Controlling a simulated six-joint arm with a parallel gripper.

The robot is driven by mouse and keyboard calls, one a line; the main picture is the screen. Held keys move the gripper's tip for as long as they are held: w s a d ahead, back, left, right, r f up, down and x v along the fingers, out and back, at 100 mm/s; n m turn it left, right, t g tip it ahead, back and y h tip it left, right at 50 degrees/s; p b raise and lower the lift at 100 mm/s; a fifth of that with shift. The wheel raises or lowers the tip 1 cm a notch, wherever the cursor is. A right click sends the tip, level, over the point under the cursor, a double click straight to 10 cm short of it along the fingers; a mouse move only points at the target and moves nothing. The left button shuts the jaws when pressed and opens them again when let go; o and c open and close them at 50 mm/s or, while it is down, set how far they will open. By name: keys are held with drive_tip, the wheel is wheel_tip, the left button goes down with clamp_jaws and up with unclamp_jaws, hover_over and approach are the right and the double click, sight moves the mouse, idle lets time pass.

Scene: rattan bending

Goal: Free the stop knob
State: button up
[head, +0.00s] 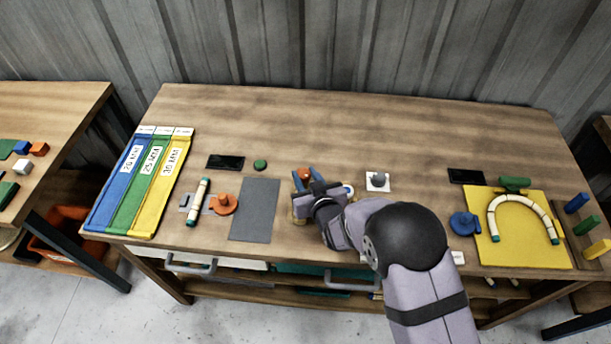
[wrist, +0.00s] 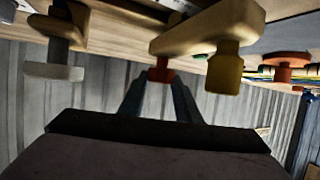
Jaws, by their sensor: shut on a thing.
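My gripper (head: 304,178) is over the middle of the bench, its two blue-grey fingers shut on a small red knob (head: 305,173). In the wrist view, which looks upside down, the gripper's fingertips (wrist: 160,82) close around the red knob (wrist: 161,73) at the end of a pale wooden arm (wrist: 205,30). A yellow knob (wrist: 224,70) stands on the same wooden arm. A white round knob (wrist: 52,72) on a grey stem is to the left. My wrist hides most of this fixture in the head view, and I cannot tell whether the red knob is loose.
A grey mat (head: 254,210) and an orange knobbed piece (head: 223,204) lie left of my gripper. A yellow board (head: 530,245) carries a bent rattan arch (head: 521,198). The bench's back is clear.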

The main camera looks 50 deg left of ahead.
drive_tip(key=shift+w+d+f+n+g+b, duration=0.1)
drive_tip(key=shift+w+n+g+b, duration=0.05)
drive_tip(key=shift+n+g+b, duration=0.3)
drive_tip(key=shift+w+n+g+y+b, duration=0.15)
drive_tip(key=shift+n+g+y+b, duration=0.25)
drive_tip(key=shift+n+g+b, duration=0.3)
drive_tip(key=n+g, duration=0.2)
drive_tip(key=g, duration=0.1)
drive_tip(key=n+g, duration=0.1)
drive_tip(key=shift+w+n, duration=0.25)
drive_tip(key=shift+w, duration=0.05)
drive_tip(key=shift+w+n+g, duration=0.15)
drive_tip(key=shift+n+g, duration=0.95)
drive_tip(key=shift+g, duration=0.35)
drive_tip(key=shift+n+g+h+b, duration=0.3)
drive_tip(key=shift+b, duration=0.1)
drive_tip(key=shift+g, duration=0.3)
drive_tip(key=o, duration=1.1)
drive_tip(key=shift+c, duration=0.2)
